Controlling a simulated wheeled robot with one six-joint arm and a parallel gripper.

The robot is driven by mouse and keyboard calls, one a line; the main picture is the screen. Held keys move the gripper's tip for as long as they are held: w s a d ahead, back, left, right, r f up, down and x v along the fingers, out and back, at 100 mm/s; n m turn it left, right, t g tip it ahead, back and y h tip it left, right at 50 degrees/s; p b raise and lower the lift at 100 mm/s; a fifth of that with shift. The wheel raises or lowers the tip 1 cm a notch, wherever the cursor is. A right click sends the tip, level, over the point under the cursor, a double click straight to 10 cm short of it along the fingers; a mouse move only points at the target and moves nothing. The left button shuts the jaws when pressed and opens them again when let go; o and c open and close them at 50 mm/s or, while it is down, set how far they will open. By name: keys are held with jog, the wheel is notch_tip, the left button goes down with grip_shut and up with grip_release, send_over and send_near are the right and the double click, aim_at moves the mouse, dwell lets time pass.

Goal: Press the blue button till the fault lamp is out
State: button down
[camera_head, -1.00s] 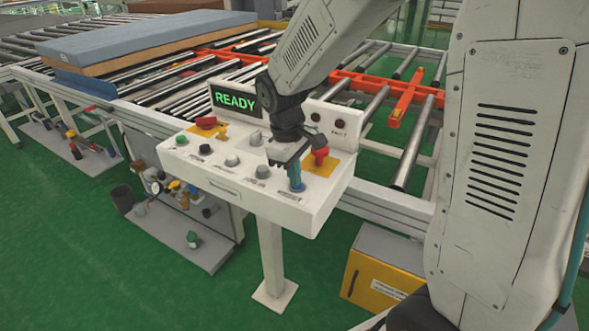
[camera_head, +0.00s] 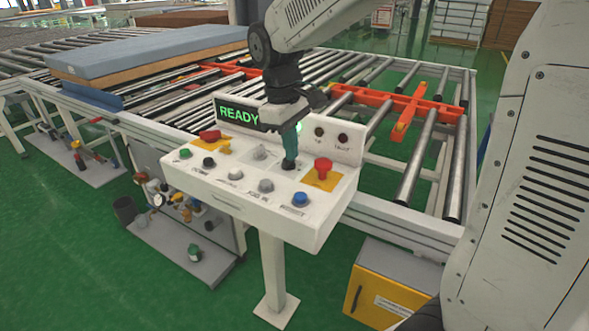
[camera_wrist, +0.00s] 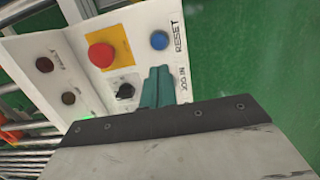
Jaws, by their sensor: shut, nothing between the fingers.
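The blue button (camera_head: 300,199) is at the front right corner of the white control panel (camera_head: 225,200), in plain view. It also shows in the wrist view (camera_wrist: 159,40), by the RESET label. The fault lamp (camera_head: 343,139) on the panel's upright back is dark; it is also dark in the wrist view (camera_wrist: 44,65). The display (camera_head: 239,114) reads READY in green. My gripper (camera_head: 289,160) is shut and empty, with teal fingers pointing down behind the blue button, by a black knob (camera_wrist: 125,91). Whether the fingers touch the knob I cannot tell.
A red mushroom button (camera_head: 323,168) on a yellow plate stands right of my fingers. Other buttons and knobs fill the panel. A roller conveyor (camera_head: 430,160) with orange parts is behind it; a blue-grey mattress (camera_head: 150,50) lies at the back left. A yellow box (camera_head: 385,295) is on the floor.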

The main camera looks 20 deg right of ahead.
notch_tip(320, 180, up, 2)
jog(key=shift+w+a+r, duration=0.1)
jog(key=shift+r, duration=0.1)
dwell(0.5)
jog(key=s+d+m+t, duration=0.1)
jog(key=s+d+m, duration=0.1)
jog(key=s, duration=1)
jog(key=s+d+m+t+y, duration=0.1)
jog(key=s+m, duration=0.4)
jog(key=s, duration=0.7)
jog(key=shift+d+f, duration=0.2)
jog(key=shift+d, duration=0.5)
jog(key=shift+s, duration=0.1)
